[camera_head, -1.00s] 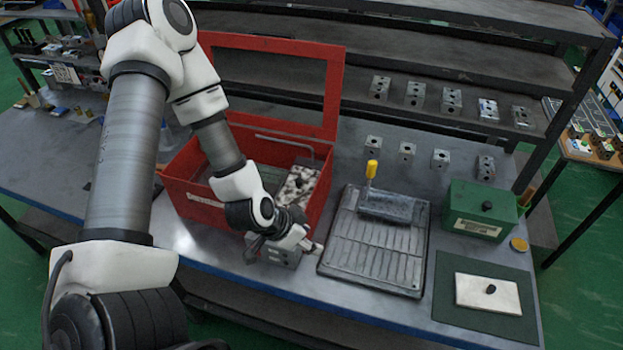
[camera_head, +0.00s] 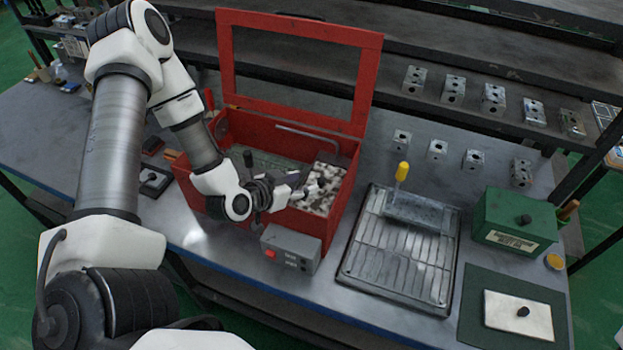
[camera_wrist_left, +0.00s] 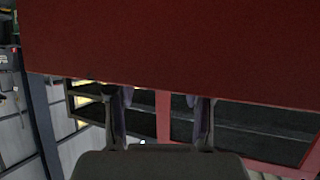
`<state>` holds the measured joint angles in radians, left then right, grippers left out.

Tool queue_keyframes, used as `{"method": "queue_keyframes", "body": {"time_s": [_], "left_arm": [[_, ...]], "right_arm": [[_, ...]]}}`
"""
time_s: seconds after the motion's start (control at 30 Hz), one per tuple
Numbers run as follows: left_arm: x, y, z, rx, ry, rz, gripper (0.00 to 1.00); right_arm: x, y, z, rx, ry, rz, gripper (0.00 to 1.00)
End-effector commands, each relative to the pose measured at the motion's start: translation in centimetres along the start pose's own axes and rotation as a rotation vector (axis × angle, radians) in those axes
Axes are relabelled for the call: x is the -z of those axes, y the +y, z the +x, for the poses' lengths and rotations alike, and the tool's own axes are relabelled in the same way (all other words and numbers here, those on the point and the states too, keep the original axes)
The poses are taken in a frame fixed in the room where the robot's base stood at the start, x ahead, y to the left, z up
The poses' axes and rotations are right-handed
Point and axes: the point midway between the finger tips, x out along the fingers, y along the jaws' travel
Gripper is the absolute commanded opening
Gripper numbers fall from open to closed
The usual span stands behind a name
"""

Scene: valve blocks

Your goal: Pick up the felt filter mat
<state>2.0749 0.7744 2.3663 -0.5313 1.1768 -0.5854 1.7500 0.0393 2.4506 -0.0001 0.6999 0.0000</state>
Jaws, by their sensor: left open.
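A mottled white and dark pad (camera_head: 322,188), which looks like the felt filter mat, lies in the right part of the open red box (camera_head: 338,222). My left gripper (camera_head: 292,188) is at the box's front, just left of the pad and overlapping it in the head view. I cannot tell whether they touch. In the left wrist view my left gripper (camera_wrist_left: 158,105) has its two fingers apart with nothing between them. A red panel (camera_wrist_left: 180,45) fills the top of that view; the pad cannot be made out there. My right gripper is not in view.
The red lid frame (camera_head: 366,85) stands raised behind the box. A grey control box with a red button (camera_head: 290,250) stands before it. To the right are a ribbed tray (camera_head: 398,262), a green box (camera_head: 514,218) and a white plate (camera_head: 518,317) on a dark green mat (camera_head: 475,335).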

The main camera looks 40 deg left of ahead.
Motion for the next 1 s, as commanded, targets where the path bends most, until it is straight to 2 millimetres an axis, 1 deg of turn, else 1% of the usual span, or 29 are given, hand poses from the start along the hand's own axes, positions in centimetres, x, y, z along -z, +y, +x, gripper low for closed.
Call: {"method": "queue_keyframes", "body": {"time_s": [0.17, 0.3, 0.4, 0.6, 0.63, 0.67, 0.7, 0.77, 1.0], "left_arm": [[-0.1, 0.1, 2.0, -0.003, -0.004, 0.007, 0.51], [-0.2, -0.1, 4.5, -0.002, -0.003, 0.007, 0.51], [-0.3, -0.1, 5.6, -0.002, -0.002, 0.004, 0.51], [-0.3, -0.1, 5.7, -0.001, -0.002, -0.001, 0.51], [-0.3, -0.1, 5.7, -0.001, -0.002, -0.001, 0.44], [-0.3, -0.1, 5.7, -0.001, -0.002, 0.000, 0.34], [-0.3, -0.1, 5.7, -0.001, -0.002, 0.000, 0.19], [-0.3, -0.1, 5.7, -0.001, -0.002, 0.000, 0.00], [-0.4, -0.1, 5.7, -0.001, -0.002, 0.000, 0.00]], "right_arm": [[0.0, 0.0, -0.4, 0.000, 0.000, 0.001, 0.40], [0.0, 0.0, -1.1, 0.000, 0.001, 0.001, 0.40], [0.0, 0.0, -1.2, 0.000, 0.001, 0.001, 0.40], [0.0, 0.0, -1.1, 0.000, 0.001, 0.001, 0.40], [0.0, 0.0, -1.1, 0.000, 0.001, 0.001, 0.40], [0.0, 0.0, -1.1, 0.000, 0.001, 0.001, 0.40], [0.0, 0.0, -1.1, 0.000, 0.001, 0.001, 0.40], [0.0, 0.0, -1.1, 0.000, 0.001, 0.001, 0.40], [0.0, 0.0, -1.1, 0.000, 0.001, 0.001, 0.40]]}}
